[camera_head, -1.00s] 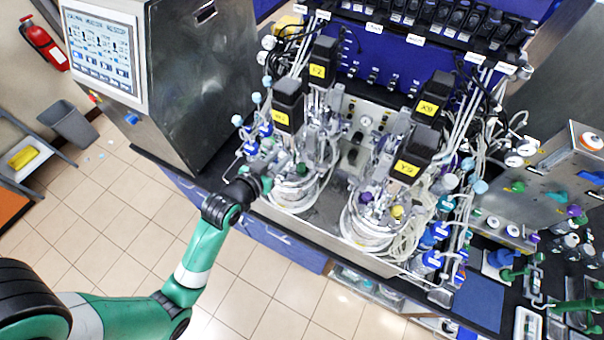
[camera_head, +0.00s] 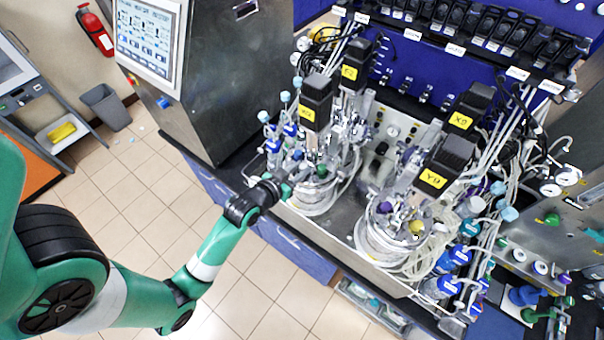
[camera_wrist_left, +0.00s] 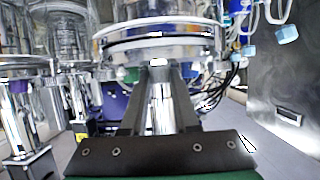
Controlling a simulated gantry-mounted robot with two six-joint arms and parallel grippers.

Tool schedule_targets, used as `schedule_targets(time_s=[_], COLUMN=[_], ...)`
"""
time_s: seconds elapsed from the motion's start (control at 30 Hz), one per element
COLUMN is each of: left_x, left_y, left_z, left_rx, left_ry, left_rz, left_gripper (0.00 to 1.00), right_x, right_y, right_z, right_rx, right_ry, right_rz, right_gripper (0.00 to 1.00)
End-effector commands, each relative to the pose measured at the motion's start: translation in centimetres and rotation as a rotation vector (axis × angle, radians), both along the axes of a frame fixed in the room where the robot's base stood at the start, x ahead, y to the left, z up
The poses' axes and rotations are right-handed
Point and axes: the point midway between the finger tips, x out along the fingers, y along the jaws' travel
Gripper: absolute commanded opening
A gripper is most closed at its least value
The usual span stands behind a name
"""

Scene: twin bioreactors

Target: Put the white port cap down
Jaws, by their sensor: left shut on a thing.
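My left gripper (camera_head: 284,190) is low at the front left side of the left bioreactor vessel (camera_head: 313,203). In the left wrist view its two dark fingers (camera_wrist_left: 158,68) converge just under a round metal rim (camera_wrist_left: 150,45). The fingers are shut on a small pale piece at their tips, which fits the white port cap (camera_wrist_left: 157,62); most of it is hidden. I cannot tell whether it touches the rim or a surface. The head view does not show the cap clearly. My right gripper is not in view.
The right vessel (camera_head: 385,245) stands close by, with tubing and blue-capped bottles (camera_head: 450,285) to its right. A steel cabinet with a screen (camera_head: 150,35) stands at the left. The tiled floor (camera_head: 150,225) in front is clear.

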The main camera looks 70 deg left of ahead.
Motion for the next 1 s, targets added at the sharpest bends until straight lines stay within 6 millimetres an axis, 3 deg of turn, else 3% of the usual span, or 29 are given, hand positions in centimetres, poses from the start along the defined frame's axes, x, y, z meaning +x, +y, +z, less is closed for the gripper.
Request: schedule_targets(time_s=[0.33, 0.37, 0.5, 0.87, 1.0], left_x=[0.0, 0.0, 0.0, -0.1, -1.9], left_y=[0.0, 0.0, 0.0, -0.1, -1.1], left_z=[-0.4, -0.2, -0.2, 0.3, 1.0], left_rx=[0.001, 0.001, 0.001, 0.001, 0.001], left_ry=[0.000, 0.000, 0.000, 0.000, 0.000], left_rz=[0.000, 0.000, 0.000, 0.000, 0.000], left_gripper=[0.00, 0.34, 0.58, 0.58, 0.58], right_x=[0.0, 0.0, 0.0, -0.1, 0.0], right_y=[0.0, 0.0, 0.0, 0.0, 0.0], right_z=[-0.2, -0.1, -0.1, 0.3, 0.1], right_rx=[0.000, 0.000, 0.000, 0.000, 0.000], right_ry=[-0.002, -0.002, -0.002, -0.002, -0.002], right_rz=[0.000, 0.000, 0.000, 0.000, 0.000], right_gripper=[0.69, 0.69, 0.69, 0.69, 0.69])
